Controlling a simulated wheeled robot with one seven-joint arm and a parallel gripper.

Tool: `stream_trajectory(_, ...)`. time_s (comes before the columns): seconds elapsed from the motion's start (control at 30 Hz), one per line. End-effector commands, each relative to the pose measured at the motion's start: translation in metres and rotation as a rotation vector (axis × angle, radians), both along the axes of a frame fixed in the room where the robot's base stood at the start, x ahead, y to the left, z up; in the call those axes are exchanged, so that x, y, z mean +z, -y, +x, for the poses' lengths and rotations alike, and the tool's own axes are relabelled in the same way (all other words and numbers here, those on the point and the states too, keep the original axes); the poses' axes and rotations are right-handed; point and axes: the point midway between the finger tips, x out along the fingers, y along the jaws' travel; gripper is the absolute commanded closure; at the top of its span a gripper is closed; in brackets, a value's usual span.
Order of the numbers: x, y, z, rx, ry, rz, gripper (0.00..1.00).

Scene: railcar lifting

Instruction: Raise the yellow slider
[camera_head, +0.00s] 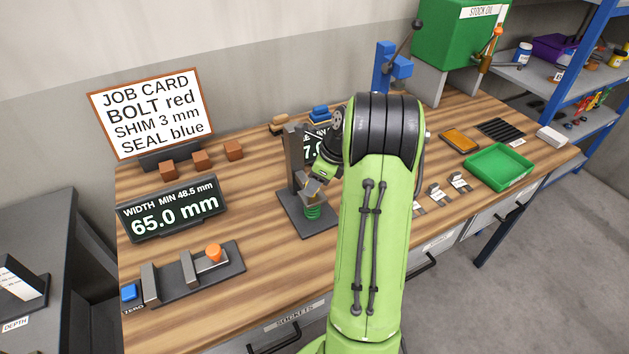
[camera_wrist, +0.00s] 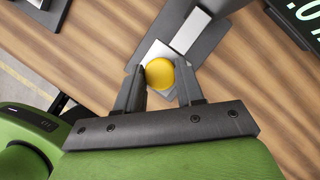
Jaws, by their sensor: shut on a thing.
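The yellow slider shows in the wrist view as a round yellow knob (camera_wrist: 160,74) between the two fingers of my gripper (camera_wrist: 160,88). The gripper is shut on it. In the head view my gripper (camera_head: 313,187) is at the dark upright gauge stand (camera_head: 293,160), above a green round piece (camera_head: 313,212) on the stand's base. The slider is mostly hidden there by the gripper and arm. A light square plate lies under the knob in the wrist view.
A display (camera_head: 172,207) reading 65.0 mm and a flat gauge with an orange knob (camera_head: 214,252) stand at left. A second display behind the stand is partly hidden by my arm. A green tray (camera_head: 499,167) lies at right.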

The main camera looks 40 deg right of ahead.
Motion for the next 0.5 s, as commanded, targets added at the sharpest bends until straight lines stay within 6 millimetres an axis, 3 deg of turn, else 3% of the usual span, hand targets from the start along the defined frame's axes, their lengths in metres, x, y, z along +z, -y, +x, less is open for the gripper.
stream_trajectory(0.17,0.012,0.000,0.000,0.000,0.001,0.000,1.00)
stream_trajectory(0.5,0.058,0.000,0.000,-0.001,0.002,-0.002,1.00)
